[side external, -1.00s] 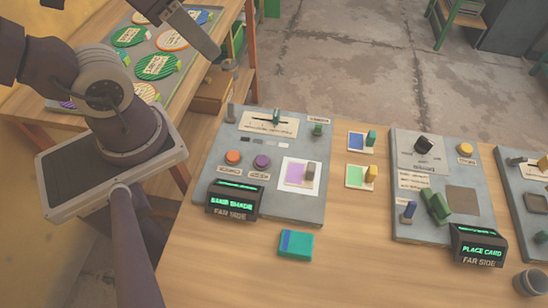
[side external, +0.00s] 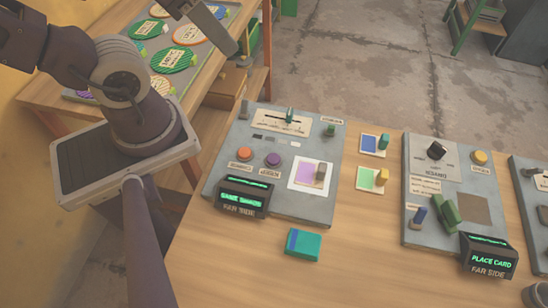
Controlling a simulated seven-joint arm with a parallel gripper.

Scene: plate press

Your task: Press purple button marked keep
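The purple button (side external: 273,160) is a round knob on the left grey panel (side external: 312,209). It stands just right of an orange button (side external: 244,153). Each has a small white label in front of it, too small to read surely, so I cannot confirm the word "keep". Nothing touches the purple button. My arm shows at the upper left, with a grey part of it hanging down at the top, well away from the buttons. My gripper's fingers cannot be seen in this view.
The left panel also bears a slider (side external: 290,115), a white square with a purple patch (side external: 306,174) and a lit display (side external: 243,197). Small cards lie right of it, and a teal block (side external: 303,244) in front. A second panel (side external: 425,235) stands farther right.

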